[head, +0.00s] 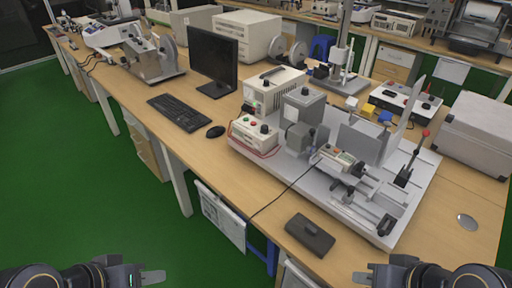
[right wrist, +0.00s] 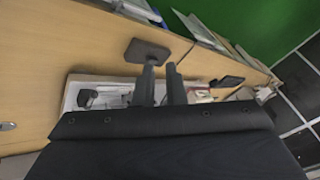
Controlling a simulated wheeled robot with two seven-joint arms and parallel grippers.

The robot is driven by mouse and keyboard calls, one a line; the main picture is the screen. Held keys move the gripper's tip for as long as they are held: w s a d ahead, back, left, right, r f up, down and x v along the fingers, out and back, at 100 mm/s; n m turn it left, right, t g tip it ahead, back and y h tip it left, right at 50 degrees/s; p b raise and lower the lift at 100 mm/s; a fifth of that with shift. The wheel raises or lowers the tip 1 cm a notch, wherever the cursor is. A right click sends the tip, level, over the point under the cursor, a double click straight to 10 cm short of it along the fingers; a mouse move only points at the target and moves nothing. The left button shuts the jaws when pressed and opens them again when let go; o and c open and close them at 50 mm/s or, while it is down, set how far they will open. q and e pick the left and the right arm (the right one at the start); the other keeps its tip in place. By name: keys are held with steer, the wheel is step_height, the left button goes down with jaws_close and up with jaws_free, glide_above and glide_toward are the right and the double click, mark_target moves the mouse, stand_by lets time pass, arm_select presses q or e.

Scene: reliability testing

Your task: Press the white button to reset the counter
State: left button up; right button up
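A small counter unit (head: 338,157) with a greenish display sits on the grey test machine (head: 385,205) on the wooden bench in the head view. A pale control box (head: 254,135) with red and green buttons stands at the machine's left end. The white button is too small to make out. My left gripper (head: 152,276) is at the bottom left, over the green floor and away from the bench. My right gripper (head: 364,277) is at the bottom right, short of the machine. In the right wrist view its two fingers (right wrist: 161,86) stand apart with nothing between them.
A dark flat block (head: 310,235) lies at the bench's front edge. A monitor (head: 214,60), keyboard (head: 179,112) and mouse (head: 215,132) stand left of the machine. A grey case (head: 478,130) is at right. A red-tipped lever (head: 415,157) rises from the machine.

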jaws_close()
stand_by(1.4)
